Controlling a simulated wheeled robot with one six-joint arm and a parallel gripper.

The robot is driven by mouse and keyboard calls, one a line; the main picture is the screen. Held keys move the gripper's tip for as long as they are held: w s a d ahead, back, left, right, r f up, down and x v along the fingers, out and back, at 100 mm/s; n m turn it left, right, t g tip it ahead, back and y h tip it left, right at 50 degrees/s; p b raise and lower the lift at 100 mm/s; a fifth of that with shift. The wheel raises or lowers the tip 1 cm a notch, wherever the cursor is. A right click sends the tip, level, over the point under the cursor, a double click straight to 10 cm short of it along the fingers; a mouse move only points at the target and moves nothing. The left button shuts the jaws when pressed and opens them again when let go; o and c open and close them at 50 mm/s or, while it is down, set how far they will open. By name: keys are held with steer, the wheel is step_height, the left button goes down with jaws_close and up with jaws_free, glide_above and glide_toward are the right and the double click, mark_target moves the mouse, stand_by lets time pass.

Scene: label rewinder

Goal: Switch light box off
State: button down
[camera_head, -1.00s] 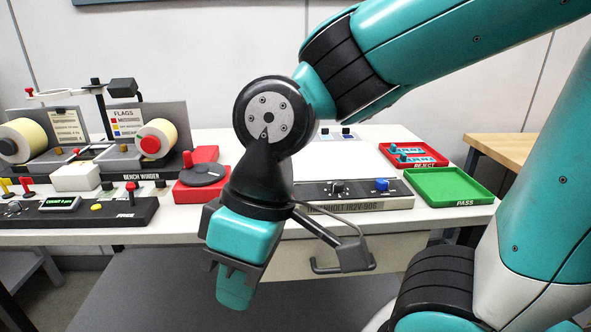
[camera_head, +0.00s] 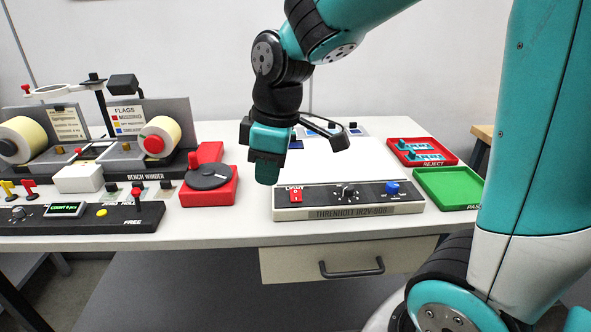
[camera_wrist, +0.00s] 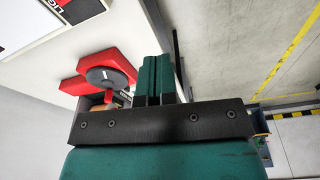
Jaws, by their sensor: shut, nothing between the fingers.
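The light box is a white panel (camera_head: 345,165) with a dark front control strip on the table. On the strip are a red rocker switch (camera_head: 295,194) at the left end, a dark knob (camera_head: 348,191) in the middle and a blue knob (camera_head: 392,187) at the right. My gripper (camera_head: 266,180) is shut and empty. In the head view it hangs just left of and above the red switch, apart from it. In the wrist view the teal fingers (camera_wrist: 160,75) are together; the red switch does not clearly show there.
A red base with a dark disc (camera_head: 208,176) stands left of the light box, beside the bench winder (camera_head: 140,182). A red tray (camera_head: 422,152) and a green tray (camera_head: 450,187) lie to the right. A drawer handle (camera_head: 351,268) sticks out below.

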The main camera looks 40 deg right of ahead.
step_height(320, 180, up, 2)
steer(key=n+h+p, duration=0.2)
glide_above(295, 192)
steer(key=s, duration=0.2)
steer(key=shift+w+a+r, duration=0.15)
steer(key=shift+w+a, duration=0.1)
steer(key=shift+a, duration=0.2)
steer(key=f, duration=0.4)
steer(key=w+f, duration=0.1)
steer(key=f, duration=0.4)
steer(key=d+f+p, duration=0.1)
steer(key=f, duration=0.4)
steer(key=shift+w, duration=0.15)
steer(key=shift+a, duration=0.15)
